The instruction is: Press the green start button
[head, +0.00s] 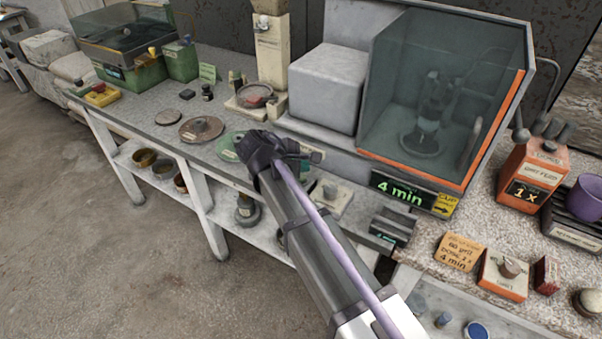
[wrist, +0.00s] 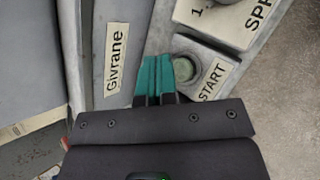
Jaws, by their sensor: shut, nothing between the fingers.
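The green start button (wrist: 185,68) is a round, dull green cap in a dark ring on a grey panel in the wrist view. The START label (wrist: 213,80) is just right of it. My gripper (wrist: 155,62) is shut and empty, its teal fingertips together just left of the button in the picture. I cannot tell their height above the panel or whether they touch it. In the head view my dark gripper (head: 283,150) is over the bench in front of the grey machine; I cannot make out the start button there.
In the wrist view a Givrane label (wrist: 116,58) is left of the fingers and a raised white plate (wrist: 222,20) is above the button. In the head view a glass-fronted cabinet (head: 440,90) with a "4 min" display (head: 400,190) stands right of my gripper.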

